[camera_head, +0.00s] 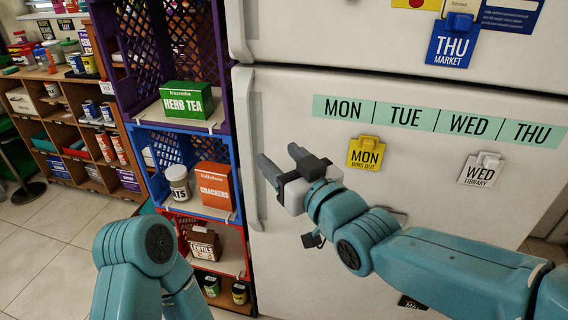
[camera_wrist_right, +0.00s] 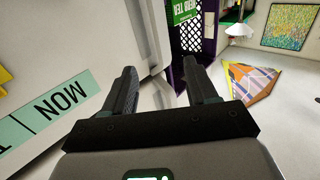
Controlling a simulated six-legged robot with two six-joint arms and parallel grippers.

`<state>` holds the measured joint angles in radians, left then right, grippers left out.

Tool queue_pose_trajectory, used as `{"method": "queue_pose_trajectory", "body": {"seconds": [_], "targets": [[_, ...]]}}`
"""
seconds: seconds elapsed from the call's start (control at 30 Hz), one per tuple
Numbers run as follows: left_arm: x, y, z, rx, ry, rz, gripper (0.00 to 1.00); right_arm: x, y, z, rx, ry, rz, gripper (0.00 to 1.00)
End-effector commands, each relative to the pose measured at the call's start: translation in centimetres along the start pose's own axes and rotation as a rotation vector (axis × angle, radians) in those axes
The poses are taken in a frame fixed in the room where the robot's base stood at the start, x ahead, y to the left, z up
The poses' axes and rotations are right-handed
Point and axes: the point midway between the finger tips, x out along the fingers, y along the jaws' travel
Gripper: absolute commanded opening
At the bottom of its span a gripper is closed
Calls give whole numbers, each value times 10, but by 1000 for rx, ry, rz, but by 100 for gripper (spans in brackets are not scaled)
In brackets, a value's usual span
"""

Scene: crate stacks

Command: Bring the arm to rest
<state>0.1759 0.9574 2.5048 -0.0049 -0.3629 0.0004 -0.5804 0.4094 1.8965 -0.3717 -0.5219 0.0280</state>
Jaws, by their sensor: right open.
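My right arm comes in from the right in the head view, bent in front of the white fridge (camera_head: 300,240). My right gripper (camera_head: 279,158) is open and empty, near the fridge's left edge and its handle, with its fingers pointing left and away from me. In the right wrist view, its two fingers (camera_wrist_right: 158,72) stand apart with nothing between them. I cannot tell whether it touches the fridge. My left arm's teal links show at the lower left of the head view, but its gripper is not in view.
Stacked crates left of the fridge hold a green herb tea box (camera_head: 187,99), an oats jar (camera_head: 177,183), a crackers box (camera_head: 214,186) and a lentils box (camera_head: 204,243). Day magnets, including a yellow MON tag (camera_head: 367,153), are on the fridge. Wooden shelves (camera_head: 62,125) stand further left beyond open floor.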

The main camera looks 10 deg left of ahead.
Motion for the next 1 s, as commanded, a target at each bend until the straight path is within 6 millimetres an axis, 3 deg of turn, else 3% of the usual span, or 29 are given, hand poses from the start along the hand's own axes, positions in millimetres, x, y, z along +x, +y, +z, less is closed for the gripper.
{"method": "queue_pose_trajectory", "body": {"seconds": [0.37,0.47,0.53,0.67,0.8,0.9,1.0], "targets": [[0,0,0,0,0,0,47,-4,2,0,1,-1,3,57],[-8,3,0,0,0,0,47,-5,23,3,13,-20,38,57],[-19,7,0,0,0,0,47,-6,54,21,36,-67,88,57],[-41,15,1,0,0,0,47,-26,111,101,133,-241,192,57],[-60,22,1,0,0,0,47,-78,142,205,297,-467,297,57],[-73,26,1,0,0,0,47,-130,142,273,436,-635,365,57],[-85,31,2,0,0,0,47,-189,122,330,591,-806,423,57]]}}
